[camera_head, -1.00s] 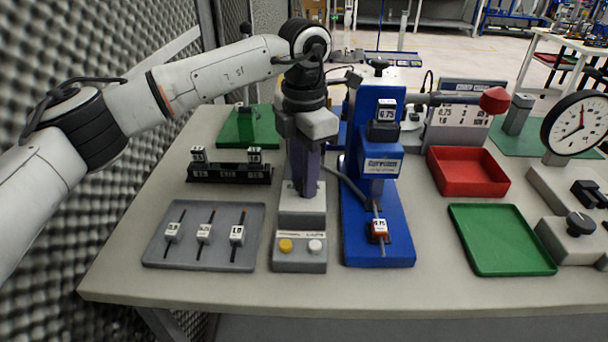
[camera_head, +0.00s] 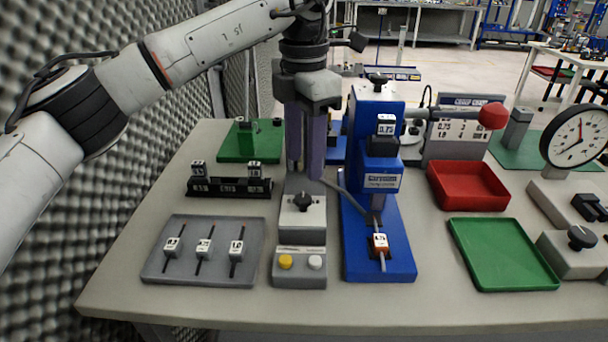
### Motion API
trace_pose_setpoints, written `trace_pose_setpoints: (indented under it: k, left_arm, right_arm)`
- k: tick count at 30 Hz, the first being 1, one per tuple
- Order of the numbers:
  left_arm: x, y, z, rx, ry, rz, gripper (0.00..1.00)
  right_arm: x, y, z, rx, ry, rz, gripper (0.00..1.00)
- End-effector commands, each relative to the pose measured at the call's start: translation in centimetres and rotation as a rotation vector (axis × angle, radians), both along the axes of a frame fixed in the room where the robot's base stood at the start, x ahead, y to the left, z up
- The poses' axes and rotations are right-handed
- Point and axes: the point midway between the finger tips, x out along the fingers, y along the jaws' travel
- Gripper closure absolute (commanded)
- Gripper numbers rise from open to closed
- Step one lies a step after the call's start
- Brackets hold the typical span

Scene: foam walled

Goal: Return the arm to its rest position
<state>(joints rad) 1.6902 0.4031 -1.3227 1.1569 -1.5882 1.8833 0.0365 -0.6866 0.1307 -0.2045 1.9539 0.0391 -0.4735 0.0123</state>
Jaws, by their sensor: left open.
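My left arm comes in from the upper left, and its gripper (camera_head: 306,165) points down above a grey fixture with a black knob (camera_head: 303,200). The gripper's fingers are apart with nothing seen between them, and they appear clear of the knob. My right gripper is not in view.
A blue press (camera_head: 378,230) holds a small labelled part. A grey tray (camera_head: 153,268) carries several labelled pieces, with a black rack (camera_head: 228,188) behind it. A button box (camera_head: 300,272), red tray (camera_head: 468,188), green tray (camera_head: 505,255) and dial gauge (camera_head: 578,137) crowd the table. Foam wall at left.

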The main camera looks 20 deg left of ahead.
Motion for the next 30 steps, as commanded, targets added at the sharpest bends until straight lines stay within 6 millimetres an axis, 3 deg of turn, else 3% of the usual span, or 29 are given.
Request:
trace_pose_setpoints:
  k: [6, 21, 23, 26, 30]
  left_arm:
    - [0.0, 0.0, 2.0, 0.001, 0.001, -0.001, 0.55]
    - [-0.2, -0.5, 1.7, -0.011, 0.009, -0.009, 0.55]
    - [-0.6, -1.7, 1.0, -0.040, 0.026, -0.026, 0.55]
    - [-2.1, -5.6, -1.0, -0.141, 0.085, -0.075, 0.55]
    - [-6.8, -13.8, -3.9, -0.381, 0.235, -0.150, 0.55]
  right_arm:
    - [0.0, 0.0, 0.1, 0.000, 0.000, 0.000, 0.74]
    - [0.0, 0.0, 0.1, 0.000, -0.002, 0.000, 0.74]
    - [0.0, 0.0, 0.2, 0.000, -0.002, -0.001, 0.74]
    - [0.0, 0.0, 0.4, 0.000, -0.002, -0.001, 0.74]
    - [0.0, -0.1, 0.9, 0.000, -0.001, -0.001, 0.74]
